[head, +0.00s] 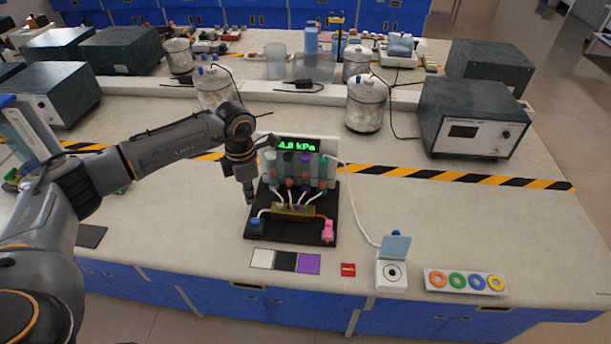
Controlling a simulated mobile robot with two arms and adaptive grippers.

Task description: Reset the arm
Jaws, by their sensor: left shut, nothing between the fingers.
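My left arm reaches in from the left over the bench. My left gripper (250,193) points down and is shut and empty. It is at the left edge of a black apparatus board (292,238); whether it touches the board is unclear. The board carries upright tubes with coloured parts, a brass-coloured block (292,212) with white lines, a blue part (255,224) and a pink part (328,231). A green display (298,145) behind the tubes reads about 4.8 kPa. My right gripper is not in view.
White, black and purple squares (309,264), a red tag (348,269), a white box with a raised lid (391,275) and a tray of coloured rings (465,282) line the front. Grey instruments (471,118) and metal canisters (366,104) stand behind. Bare bench (470,225) lies right.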

